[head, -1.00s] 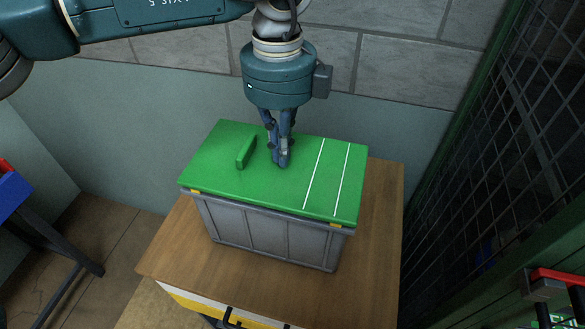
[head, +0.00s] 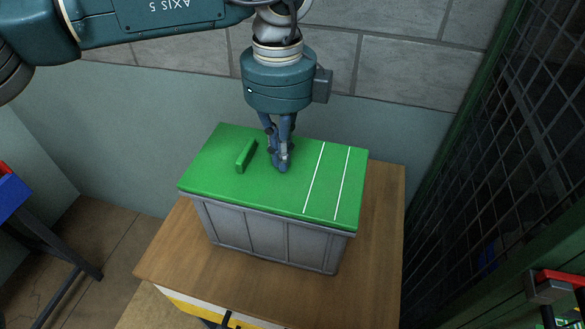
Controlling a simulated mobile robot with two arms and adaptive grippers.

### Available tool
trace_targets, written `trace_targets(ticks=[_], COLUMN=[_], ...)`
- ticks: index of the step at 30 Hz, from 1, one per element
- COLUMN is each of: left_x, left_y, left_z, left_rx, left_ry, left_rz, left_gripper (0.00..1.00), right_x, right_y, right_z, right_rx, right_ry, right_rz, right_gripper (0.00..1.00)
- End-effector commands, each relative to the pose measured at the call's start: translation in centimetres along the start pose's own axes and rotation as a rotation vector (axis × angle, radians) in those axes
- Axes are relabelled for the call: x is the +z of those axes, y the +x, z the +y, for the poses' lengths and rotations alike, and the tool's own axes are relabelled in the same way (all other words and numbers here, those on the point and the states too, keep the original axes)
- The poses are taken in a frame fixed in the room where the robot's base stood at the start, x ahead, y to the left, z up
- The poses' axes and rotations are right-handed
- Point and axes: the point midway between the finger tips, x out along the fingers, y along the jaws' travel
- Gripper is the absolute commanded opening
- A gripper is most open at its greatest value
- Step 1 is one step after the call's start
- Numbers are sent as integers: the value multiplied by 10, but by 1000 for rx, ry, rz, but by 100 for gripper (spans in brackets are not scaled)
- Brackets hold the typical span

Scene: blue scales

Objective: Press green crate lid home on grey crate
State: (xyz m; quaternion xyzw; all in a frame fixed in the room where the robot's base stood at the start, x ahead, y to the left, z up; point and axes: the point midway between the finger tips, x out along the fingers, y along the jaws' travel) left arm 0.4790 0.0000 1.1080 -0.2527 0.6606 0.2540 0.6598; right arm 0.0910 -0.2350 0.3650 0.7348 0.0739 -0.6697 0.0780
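The green crate lid (head: 225,188) lies on top of the grey crate (head: 265,235) on a wooden-topped table. It has a raised green handle (head: 246,156) left of its middle and two white stripes toward its right end. Its front edge sits close against the crate's rim, with no yellow showing between them. My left gripper (head: 282,168) points down with its fingers together, and its tips appear to touch the lid's top right of the handle. Nothing shows between the fingers. My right gripper is not in view.
The wooden tabletop (head: 375,260) is bare around the crate. A wall stands close behind. A dark mesh fence (head: 500,150) runs along the right. A blue bin (head: 10,195) on a dark stand is at the left edge. A red-and-black object (head: 555,285) is at lower right.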

Motion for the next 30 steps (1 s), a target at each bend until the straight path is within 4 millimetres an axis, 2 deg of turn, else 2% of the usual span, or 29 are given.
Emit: trace_targets(ticks=[14,30], left_x=[0,0], left_y=[-3,-46], left_z=[0,-1], left_rx=[-2,-4], left_ry=[0,0], left_rz=[-1,-1], left_gripper=[0,0], right_x=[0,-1], right_y=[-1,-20], right_z=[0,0], right_rx=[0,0], right_ry=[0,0], right_rz=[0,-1], right_gripper=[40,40])
